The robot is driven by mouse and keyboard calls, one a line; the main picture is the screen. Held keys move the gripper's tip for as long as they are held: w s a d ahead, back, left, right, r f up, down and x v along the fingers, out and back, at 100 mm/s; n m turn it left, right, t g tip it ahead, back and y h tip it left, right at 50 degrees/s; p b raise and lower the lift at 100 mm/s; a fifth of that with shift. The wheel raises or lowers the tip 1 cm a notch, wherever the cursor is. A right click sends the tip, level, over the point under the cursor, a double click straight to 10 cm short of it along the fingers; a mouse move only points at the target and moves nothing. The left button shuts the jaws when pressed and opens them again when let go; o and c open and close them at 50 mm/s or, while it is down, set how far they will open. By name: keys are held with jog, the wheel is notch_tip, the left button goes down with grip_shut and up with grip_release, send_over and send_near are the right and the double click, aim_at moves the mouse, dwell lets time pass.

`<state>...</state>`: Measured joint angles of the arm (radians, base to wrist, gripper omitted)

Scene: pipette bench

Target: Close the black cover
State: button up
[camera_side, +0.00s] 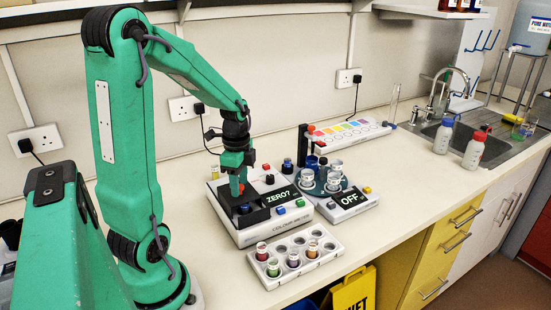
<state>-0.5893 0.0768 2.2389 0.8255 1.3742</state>
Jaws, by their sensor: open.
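The white colorimeter (252,233) stands on the bench in the middle of the picture, its display reading "ZERO?". The black cover (226,200) seems to be the dark part at the left of its top, beside a black well area (252,217); its exact tilt is hard to tell at this size. My gripper (238,188) points down right over this black part, with an orange-red piece between or at its fingers. It is open. Whether the fingers touch the cover cannot be made out, and my gripper hides part of it.
A white rack (295,262) with several coloured vials stands in front of the colorimeter. A round vial holder (318,184) and a device reading "OFF" (347,203) stand close at its right. A colour chart strip (350,134) lies behind.

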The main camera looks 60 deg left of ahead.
aim_at(246, 189)
jog(key=shift+c, duration=0.5)
grip_shut()
jog(key=shift+d, duration=2.3)
jog(key=shift+o, duration=0.5)
grip_release()
notch_tip(246, 189, up, 8)
jog(key=shift+d, duration=0.1)
